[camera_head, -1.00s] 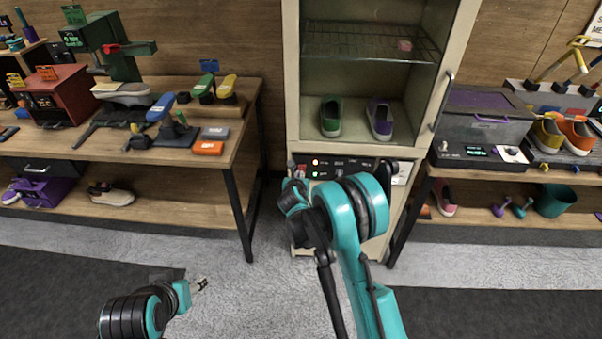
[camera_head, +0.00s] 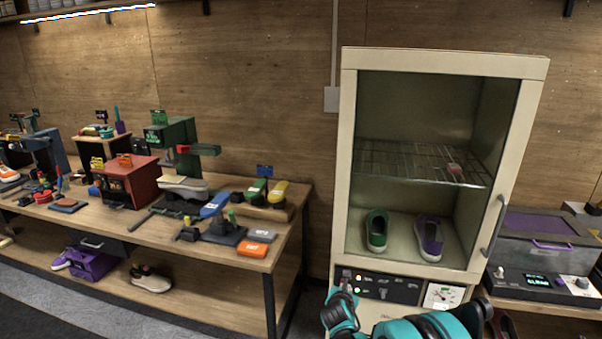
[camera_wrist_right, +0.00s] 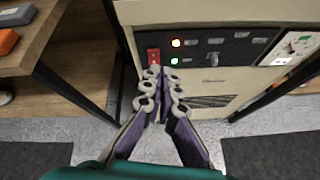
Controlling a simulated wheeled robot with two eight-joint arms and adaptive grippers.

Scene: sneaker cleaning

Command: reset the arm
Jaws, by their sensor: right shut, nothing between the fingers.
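My right arm shows in teal at the bottom of the head view, in front of the cabinet. My right gripper (camera_wrist_right: 161,95) is shut and empty in the right wrist view. Its fingertips are in front of the cream cabinet's (camera_wrist_right: 215,80) lower front, just below a red switch (camera_wrist_right: 153,57) as seen there. I cannot tell whether they touch it. The cabinet (camera_head: 440,62) also stands in the head view, with its glass door closed. A green shoe (camera_head: 377,230) and a purple shoe (camera_head: 430,238) stand inside. My left gripper is out of view.
A wooden workbench (camera_head: 150,232) with several tools and an orange box (camera_head: 257,236) stands left of the cabinet. A grey bin with a purple lid (camera_head: 541,227) stands right of it. The grey floor (camera_wrist_right: 155,145) below my right gripper is clear.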

